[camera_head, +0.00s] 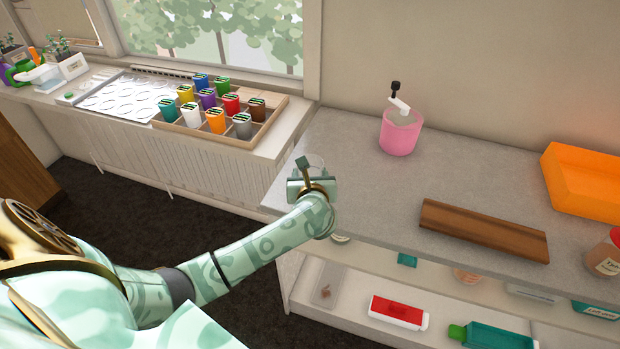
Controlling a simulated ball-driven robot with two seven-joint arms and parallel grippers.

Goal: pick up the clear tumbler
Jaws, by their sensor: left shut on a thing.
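The clear tumbler (316,162) is at the left end of the grey counter. Only part of its see-through rim shows behind my gripper; the rest is hidden. My left gripper (304,170) reaches in from the left and is shut on the tumbler. I cannot tell whether the tumbler touches the counter or is held above it. My right gripper is not in view.
A pink pot (400,138) with a dark-handled tool stands at the back of the counter (350,170). A brown wooden board (483,231) lies near the front edge, and an orange tray (585,185) is at right. A crate of coloured cups (275,107) stands on the windowsill.

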